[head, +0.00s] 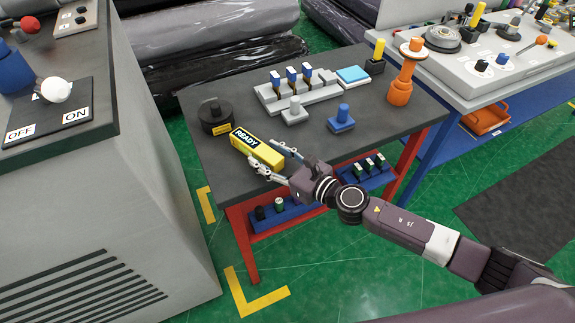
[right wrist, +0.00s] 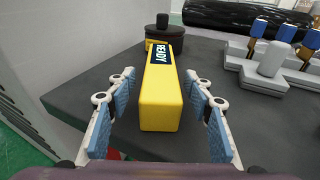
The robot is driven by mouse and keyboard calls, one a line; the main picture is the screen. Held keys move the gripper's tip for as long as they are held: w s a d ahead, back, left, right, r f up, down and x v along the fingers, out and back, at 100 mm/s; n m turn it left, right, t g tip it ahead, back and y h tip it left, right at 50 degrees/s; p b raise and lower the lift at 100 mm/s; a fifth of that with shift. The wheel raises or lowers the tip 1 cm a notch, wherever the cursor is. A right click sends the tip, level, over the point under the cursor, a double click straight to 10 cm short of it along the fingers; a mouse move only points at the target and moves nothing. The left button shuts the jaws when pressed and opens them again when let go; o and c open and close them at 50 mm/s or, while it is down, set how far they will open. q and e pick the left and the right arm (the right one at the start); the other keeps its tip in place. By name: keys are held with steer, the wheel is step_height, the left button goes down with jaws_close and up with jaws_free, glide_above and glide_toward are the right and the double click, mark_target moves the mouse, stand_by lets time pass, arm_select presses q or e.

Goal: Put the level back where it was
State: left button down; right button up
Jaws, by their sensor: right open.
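The level is a yellow bar (head: 257,152) with a dark "READY" label on top, lying on the dark grey table (head: 330,165) near its front left. In the right wrist view the level (right wrist: 161,98) points away from me, its near end between the two finger pads. My right gripper (head: 271,160) is open around that near end; a gap shows on both sides, so the pads (right wrist: 162,115) do not touch it. My left gripper is not in view.
A black round weight (head: 215,117) stands just beyond the level's far end. A grey rack (head: 298,92) with several blue-topped pieces, a blue block (head: 341,120) and an orange post (head: 402,82) stand farther right. A grey cabinet with an OFF/ON lever (head: 58,90) is at left.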

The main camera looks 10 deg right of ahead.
steer(key=b+v, duration=0.1)
steer(key=v, duration=0.7)
steer(key=shift+f, duration=0.15)
steer(key=shift+s+d+r+b, duration=0.2)
steer(key=shift+s+d+b, duration=0.15)
steer(key=shift+r, duration=0.1)
